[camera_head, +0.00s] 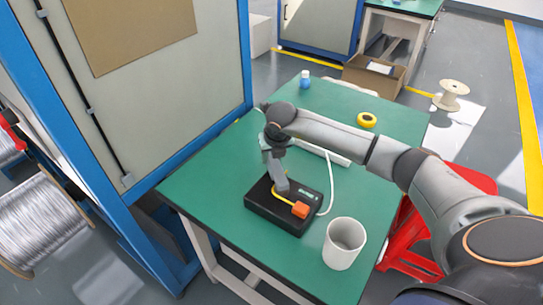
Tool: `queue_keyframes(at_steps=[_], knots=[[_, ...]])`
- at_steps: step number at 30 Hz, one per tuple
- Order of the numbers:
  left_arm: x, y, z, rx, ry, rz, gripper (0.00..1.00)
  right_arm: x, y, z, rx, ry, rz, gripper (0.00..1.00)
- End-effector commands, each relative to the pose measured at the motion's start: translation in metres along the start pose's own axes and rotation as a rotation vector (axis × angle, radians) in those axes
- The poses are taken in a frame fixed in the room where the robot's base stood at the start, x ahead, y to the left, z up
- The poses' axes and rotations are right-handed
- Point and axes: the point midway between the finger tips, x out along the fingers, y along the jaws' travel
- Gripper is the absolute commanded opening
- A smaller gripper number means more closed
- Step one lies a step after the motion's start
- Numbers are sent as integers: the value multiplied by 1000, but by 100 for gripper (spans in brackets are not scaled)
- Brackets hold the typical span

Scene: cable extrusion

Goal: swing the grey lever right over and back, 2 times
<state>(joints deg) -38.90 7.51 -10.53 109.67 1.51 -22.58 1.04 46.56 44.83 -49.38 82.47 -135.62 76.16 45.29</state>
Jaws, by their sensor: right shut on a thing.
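A black box (268,209) with a small green label sits on the green table. An orange block (300,209) is on its front right part, with a thin yellow bar running to it. My right gripper (280,186) comes down from above and is shut at the back of the box's top. It is shut on the grey lever, which I cannot clearly tell apart from the grey fingers; the lever's lean is also unclear. My left gripper is not in view.
The green table (225,175) carries a white cup (344,243) at the front right, a yellow tape roll (367,120) and a blue-capped bottle (305,79) at the back. A white cable (330,180) curves beside the box. A blue-framed cabinet (170,85) stands close on the left.

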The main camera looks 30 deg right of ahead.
Motion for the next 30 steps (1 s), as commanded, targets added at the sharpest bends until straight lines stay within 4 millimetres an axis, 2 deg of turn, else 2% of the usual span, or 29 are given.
queue_keyframes(at_steps=[1, 5, 30], knots=[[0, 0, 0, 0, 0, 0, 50, 0, 0, 0, 0, 0, 0, 14], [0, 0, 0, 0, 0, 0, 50, 0, 0, 0, 0, -1, 0, 0], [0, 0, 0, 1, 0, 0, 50, -1, 0, 1, 1, -1, 0, 0]])
